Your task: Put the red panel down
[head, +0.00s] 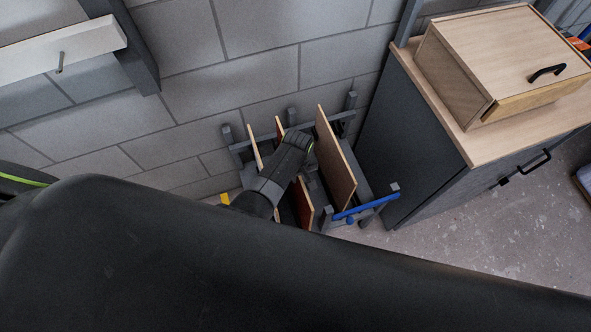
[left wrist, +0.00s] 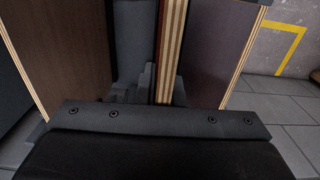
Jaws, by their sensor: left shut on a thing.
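The red panel (head: 304,206) stands upright among the bars of a dark grey rack (head: 364,208); its reddish face shows below my left gripper. My left gripper (head: 303,147) is shut on it from above, and the hand and wrist hide much of the panel. In the left wrist view the panel (left wrist: 172,50) is seen edge-on as a striped plywood edge in the middle. Its lower edge is hidden, so I cannot tell whether it touches the rack's base. My right gripper is not in view.
Another panel (head: 336,162) stands to the right in the rack, and one (head: 255,147) to the left. A grey cabinet (head: 419,140) with a wooden box (head: 505,60) stands close on the right. A block wall (head: 190,90) is behind.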

